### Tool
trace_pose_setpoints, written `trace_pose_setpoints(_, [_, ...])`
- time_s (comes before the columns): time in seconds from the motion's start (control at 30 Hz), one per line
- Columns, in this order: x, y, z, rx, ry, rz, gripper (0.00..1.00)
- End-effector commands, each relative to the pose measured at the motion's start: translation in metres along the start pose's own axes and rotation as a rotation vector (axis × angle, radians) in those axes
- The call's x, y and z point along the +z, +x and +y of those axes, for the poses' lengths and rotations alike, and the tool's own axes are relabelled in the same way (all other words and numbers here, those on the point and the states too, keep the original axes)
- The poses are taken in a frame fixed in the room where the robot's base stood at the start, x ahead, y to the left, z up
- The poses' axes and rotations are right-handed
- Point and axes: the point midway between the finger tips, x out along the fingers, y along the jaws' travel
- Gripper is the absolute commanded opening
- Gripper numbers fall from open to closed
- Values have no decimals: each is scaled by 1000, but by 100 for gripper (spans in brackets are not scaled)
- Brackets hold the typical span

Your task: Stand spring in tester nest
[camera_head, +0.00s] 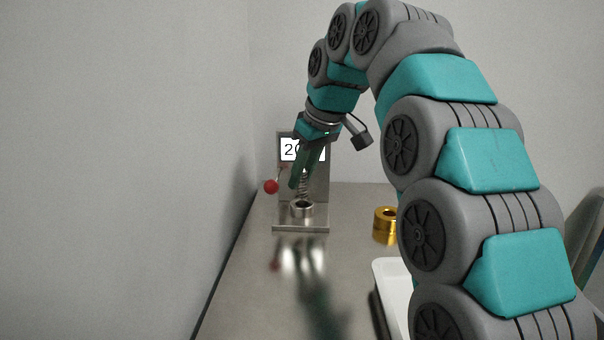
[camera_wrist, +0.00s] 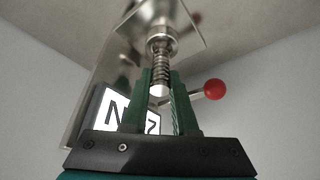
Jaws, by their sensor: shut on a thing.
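The steel coil spring (camera_wrist: 160,62) is between the green fingers of my gripper (camera_wrist: 161,76), which is shut on it. In the head view the spring (camera_head: 302,187) hangs roughly upright, its upper part hidden by the fingers of my gripper (camera_head: 297,180). The tester nest is a round metal cup (camera_head: 302,208) on the tester's base plate, directly below the spring. In the wrist view the spring's far end meets the mouth of the nest (camera_wrist: 162,38). I cannot tell how far it sits inside.
The tester's upright plate (camera_head: 319,187) stands behind, with a numeral display (camera_head: 289,150) partly hidden by my gripper. A red-knobbed lever (camera_head: 271,187) sticks out left. Gold rings (camera_head: 385,225) and a white tray (camera_head: 388,275) are right. The wall is close on the left.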

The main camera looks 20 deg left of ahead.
Motion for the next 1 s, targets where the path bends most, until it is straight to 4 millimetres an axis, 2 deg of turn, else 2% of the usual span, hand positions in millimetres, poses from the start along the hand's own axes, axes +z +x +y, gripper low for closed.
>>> trace_pose_setpoints(0.67, [0, 0, 0, 0, 0, 0, 0])
trace_pose_setpoints(1.0, [3, 7, 0, -1, 0, -1, 0])
